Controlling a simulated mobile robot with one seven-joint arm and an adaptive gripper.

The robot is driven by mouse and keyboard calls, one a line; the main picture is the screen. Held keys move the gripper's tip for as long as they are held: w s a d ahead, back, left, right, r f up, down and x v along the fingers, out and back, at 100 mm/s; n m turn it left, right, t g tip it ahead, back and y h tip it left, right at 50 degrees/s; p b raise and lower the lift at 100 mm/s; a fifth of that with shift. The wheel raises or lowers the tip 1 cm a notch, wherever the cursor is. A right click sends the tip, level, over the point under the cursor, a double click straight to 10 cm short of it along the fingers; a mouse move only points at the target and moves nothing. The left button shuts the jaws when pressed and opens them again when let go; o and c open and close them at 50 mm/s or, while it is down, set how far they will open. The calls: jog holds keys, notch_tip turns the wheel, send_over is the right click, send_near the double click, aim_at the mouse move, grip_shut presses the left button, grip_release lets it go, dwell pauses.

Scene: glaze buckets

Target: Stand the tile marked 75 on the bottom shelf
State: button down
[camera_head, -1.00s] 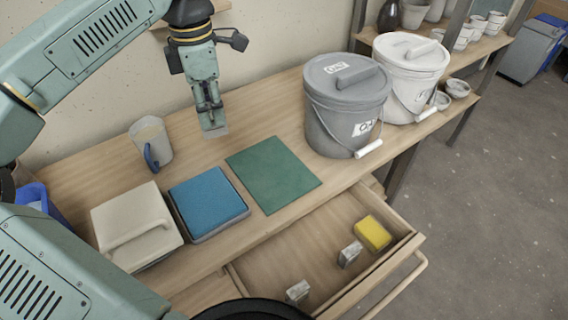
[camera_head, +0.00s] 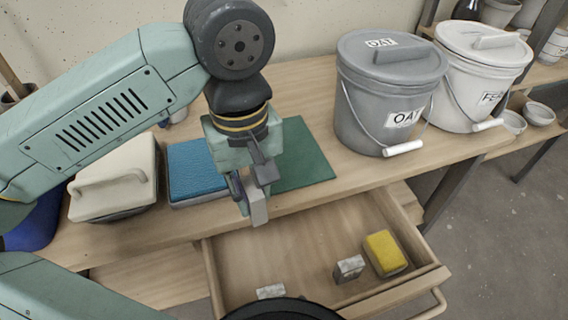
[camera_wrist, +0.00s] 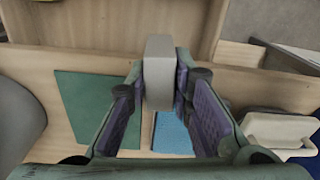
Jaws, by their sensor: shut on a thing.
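My gripper (camera_head: 248,188) is shut on a flat grey tile (camera_head: 257,206), which hangs below the fingers above the table's front edge and the open drawer. In the wrist view the tile (camera_wrist: 159,73) sits upright between the two purple-padded fingers of my gripper (camera_wrist: 160,100). No number shows on the side in view, so I cannot tell whether it is marked 75. Two small grey blocks, one (camera_head: 349,268) beside the sponge and one (camera_head: 271,291) near the drawer's front, are in the drawer; their markings are not readable.
The open drawer (camera_head: 225,262) also holds a yellow sponge (camera_head: 385,252). On the table are a green mat (camera_head: 305,160), a blue pad (camera_head: 195,170), a cream lidded box (camera_head: 115,180), a grey bucket (camera_head: 385,95) and a white bucket (camera_head: 480,75). Bowls (camera_head: 538,113) stand on shelving at right.

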jog(key=shift+s+a+f+m, duration=0.2)
jog(key=shift+s+f+m, duration=0.2)
jog(key=shift+s+f, duration=0.2)
jog(key=shift+w+d, duration=0.1)
jog(key=shift+w, duration=0.1)
jog(key=w+d+f, duration=0.1)
jog(key=w, duration=0.4)
jog(key=w+d+f+p, duration=0.1)
jog(key=w+f, duration=0.1)
jog(key=w, duration=0.2)
jog(key=w+d+f, duration=0.1)
jog(key=w+d, duration=0.1)
jog(key=w, duration=0.3)
jog(key=shift+w+f+p, duration=0.2)
jog(key=shift+w+p, duration=0.15)
jog(key=shift+f, duration=0.3)
jog(key=shift+f, duration=0.2)
jog(key=c, duration=1.4)
grip_release()
jog(key=shift+r, duration=0.1)
